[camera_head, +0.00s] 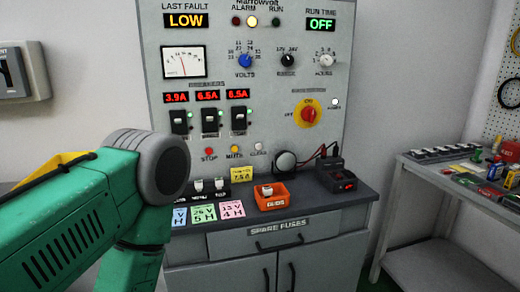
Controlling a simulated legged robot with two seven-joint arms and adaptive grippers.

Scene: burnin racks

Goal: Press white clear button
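The white clear button (258,146) is small and round. It sits on the grey control panel (275,70), at the right end of a row with a red stop button (208,152) and an orange mute button (234,149). Nothing covers the clear button, and its small label below is blurred. A green and grey part of my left arm reaches in from the left and ends left of the button row, apart from it. Neither gripper shows in the head view.
Below the buttons, a dark ledge (325,200) holds an orange bin (272,196), a black device (335,178) and coloured cards (232,209). A side table (430,170) with small parts is at right.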

